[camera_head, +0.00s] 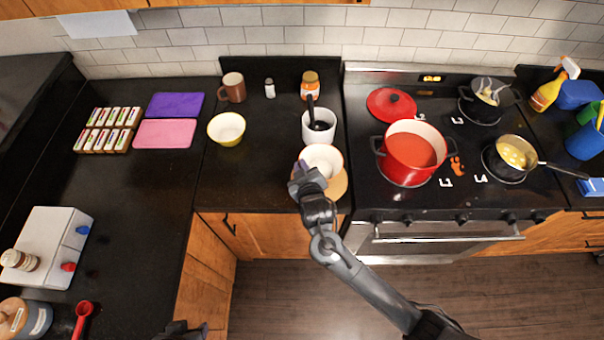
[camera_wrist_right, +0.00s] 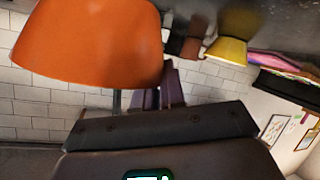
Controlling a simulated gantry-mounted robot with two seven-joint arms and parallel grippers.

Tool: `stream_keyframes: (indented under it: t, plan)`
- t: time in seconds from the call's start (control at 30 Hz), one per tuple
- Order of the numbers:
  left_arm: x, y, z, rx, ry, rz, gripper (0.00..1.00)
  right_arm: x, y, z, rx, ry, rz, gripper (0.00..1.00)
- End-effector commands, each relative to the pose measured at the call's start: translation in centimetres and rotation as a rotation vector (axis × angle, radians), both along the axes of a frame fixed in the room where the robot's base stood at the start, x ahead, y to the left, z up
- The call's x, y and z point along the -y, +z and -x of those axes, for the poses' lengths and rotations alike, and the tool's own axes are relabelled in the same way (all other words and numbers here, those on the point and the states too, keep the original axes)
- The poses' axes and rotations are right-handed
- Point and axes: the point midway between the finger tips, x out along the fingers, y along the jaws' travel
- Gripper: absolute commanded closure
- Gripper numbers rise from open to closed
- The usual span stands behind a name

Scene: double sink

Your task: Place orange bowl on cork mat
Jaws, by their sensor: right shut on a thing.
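The orange bowl (camera_wrist_right: 95,40) shows its orange outside large in the right wrist view. In the head view I see its pale inside (camera_head: 324,157). My right gripper (camera_head: 304,174) is shut on the bowl's rim at its near left side; its fingers also show in the wrist view (camera_wrist_right: 158,92). The round tan cork mat (camera_head: 338,187) lies near the counter's front edge, partly hidden under the bowl and my arm. The bowl overlaps the mat in the picture; I cannot tell whether they touch. A dark part at the bottom edge may be my left gripper (camera_head: 184,331); its jaws are unclear.
A white crock (camera_head: 318,133) with a dark utensil stands right behind the bowl. A yellow bowl (camera_head: 227,130) is to the left, with open counter between. The stove with a red pot (camera_head: 408,160) is close on the right.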

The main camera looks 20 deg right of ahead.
Motion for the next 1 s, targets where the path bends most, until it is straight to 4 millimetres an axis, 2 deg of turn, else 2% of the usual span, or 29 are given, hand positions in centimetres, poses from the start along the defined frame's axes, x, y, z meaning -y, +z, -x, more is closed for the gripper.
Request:
stream_keyframes:
  t: [0.3,0.73,0.77,0.9,1.0]
  plan:
    - [0.2,-0.1,0.0,0.0,0.005,0.008,0.57,0.0,-3.5,0.0,-0.002,0.001,0.002,1.0]
    - [0.0,-0.2,0.0,0.0,-0.001,0.0,0.57,0.0,-4.0,0.0,0.001,0.001,0.0,1.0]
    - [0.0,-0.2,0.0,0.0,-0.002,-0.002,0.57,0.0,-4.0,0.1,-0.001,0.0,0.0,0.86]
    - [-0.1,-0.2,0.0,0.001,-0.004,-0.006,0.57,0.0,-4.0,0.1,-0.001,0.0,0.0,0.65]
    - [-0.1,-0.2,0.0,0.001,-0.004,-0.006,0.57,0.0,-4.0,0.1,-0.001,0.0,0.0,0.64]
